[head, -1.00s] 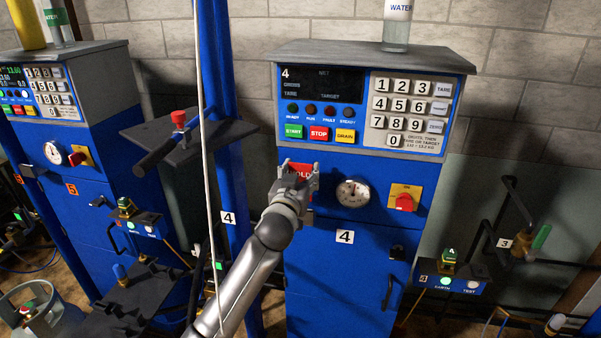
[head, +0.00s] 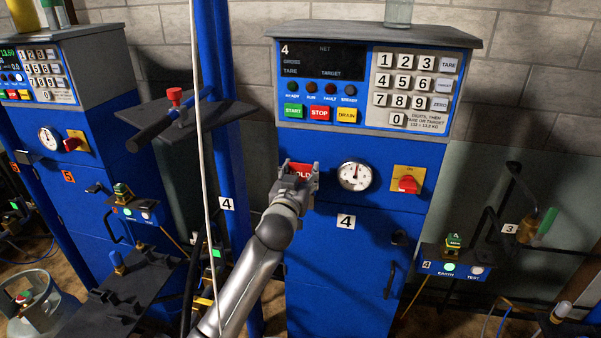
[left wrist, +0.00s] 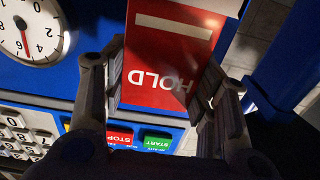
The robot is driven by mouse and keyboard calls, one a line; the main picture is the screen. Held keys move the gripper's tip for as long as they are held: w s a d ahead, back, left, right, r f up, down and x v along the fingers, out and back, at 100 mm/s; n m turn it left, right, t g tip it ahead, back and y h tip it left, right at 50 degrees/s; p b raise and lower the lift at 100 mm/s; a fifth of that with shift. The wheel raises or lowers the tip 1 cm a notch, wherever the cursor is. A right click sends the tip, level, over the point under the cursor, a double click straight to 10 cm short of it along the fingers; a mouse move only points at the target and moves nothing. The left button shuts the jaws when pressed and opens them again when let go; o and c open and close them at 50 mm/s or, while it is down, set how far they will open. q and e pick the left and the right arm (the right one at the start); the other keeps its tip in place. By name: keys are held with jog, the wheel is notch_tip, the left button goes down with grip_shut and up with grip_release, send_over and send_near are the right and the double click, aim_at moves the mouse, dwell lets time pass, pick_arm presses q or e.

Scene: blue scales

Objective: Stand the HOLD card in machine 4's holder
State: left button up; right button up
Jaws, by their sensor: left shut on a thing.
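The red HOLD card (head: 301,170) is at the left part of machine 4's blue front (head: 325,245), below the START and STOP buttons. In the left wrist view the card (left wrist: 165,65) shows large, its lettering upside down, with a white stripe and a pale edge at the top. My left gripper (head: 297,184) is shut on it, with its fingers (left wrist: 168,95) on both sides of the card. The holder cannot be made out; the gripper and card cover that part of the front. I cannot tell whether the card touches the machine. My right gripper is not in view.
Right of the card are a round gauge (head: 354,176) and a red rotary switch (head: 408,185). The keypad (head: 413,90) and display are above. A blue post (head: 222,120) with a black shelf and red-knobbed valve (head: 175,97) stands at the left, close to my arm.

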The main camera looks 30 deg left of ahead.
pick_arm(q)
jog(key=shift+f+b, duration=0.65)
jog(key=shift+f, duration=0.3)
dwell(0.5)
jog(key=o, duration=1)
jog(key=shift+o, duration=0.2)
jog(key=shift+s, duration=0.1)
jog(key=v, duration=1.2)
